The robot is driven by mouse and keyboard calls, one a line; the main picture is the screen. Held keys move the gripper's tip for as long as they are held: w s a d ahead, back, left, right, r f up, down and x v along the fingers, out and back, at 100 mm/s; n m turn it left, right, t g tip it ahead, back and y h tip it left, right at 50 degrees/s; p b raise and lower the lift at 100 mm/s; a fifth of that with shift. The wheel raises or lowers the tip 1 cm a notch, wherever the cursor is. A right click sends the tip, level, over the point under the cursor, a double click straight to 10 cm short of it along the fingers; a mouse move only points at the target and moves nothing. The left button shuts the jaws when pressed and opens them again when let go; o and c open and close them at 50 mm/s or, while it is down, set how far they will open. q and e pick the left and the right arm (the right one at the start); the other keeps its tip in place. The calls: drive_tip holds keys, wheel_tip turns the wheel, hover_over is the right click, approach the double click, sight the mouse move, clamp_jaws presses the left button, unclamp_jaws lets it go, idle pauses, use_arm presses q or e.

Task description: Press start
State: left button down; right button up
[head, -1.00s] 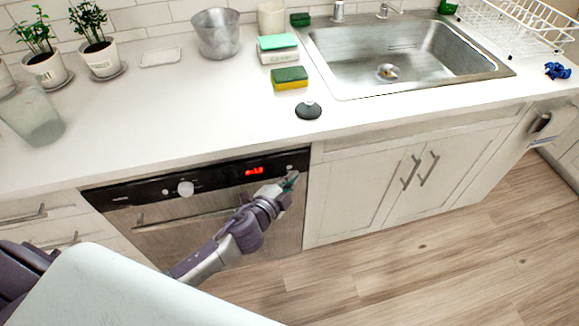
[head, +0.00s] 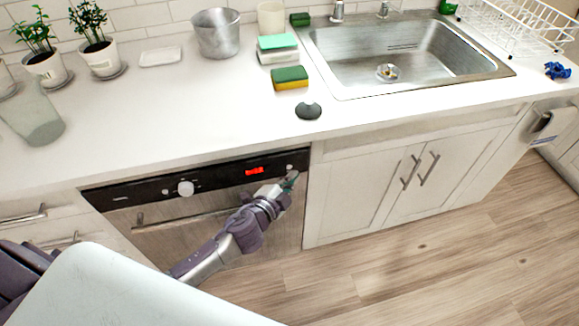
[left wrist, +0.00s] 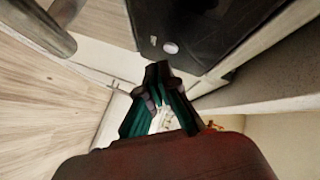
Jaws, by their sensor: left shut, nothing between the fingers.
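The built-in appliance (head: 215,229) under the counter has a black control panel (head: 222,178) along its top. The panel carries a white knob (head: 185,188), a lit red display (head: 254,171) and a small round button (head: 289,167) near its right end. My left gripper (head: 290,181) is shut and empty, with its dark green fingertips just below that button. In the left wrist view the shut fingers (left wrist: 158,68) point at the black panel, and a pale round button (left wrist: 170,47) shows just beyond the tips. I cannot tell whether they touch the panel. My right gripper is not in view.
The white counter (head: 180,115) overhangs the panel. On it are a black round stopper (head: 309,111), sponges (head: 290,78), a metal pot (head: 216,33) and potted plants (head: 103,57). The appliance handle (head: 180,218) runs below the panel. The wood floor (head: 440,240) in front is clear.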

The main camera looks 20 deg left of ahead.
use_arm(q)
drive_tip(key=shift+w+a, duration=0.1)
drive_tip(key=shift+w, duration=0.05)
drive_tip(key=shift+w+a, duration=0.15)
drive_tip(key=shift+w, duration=0.1)
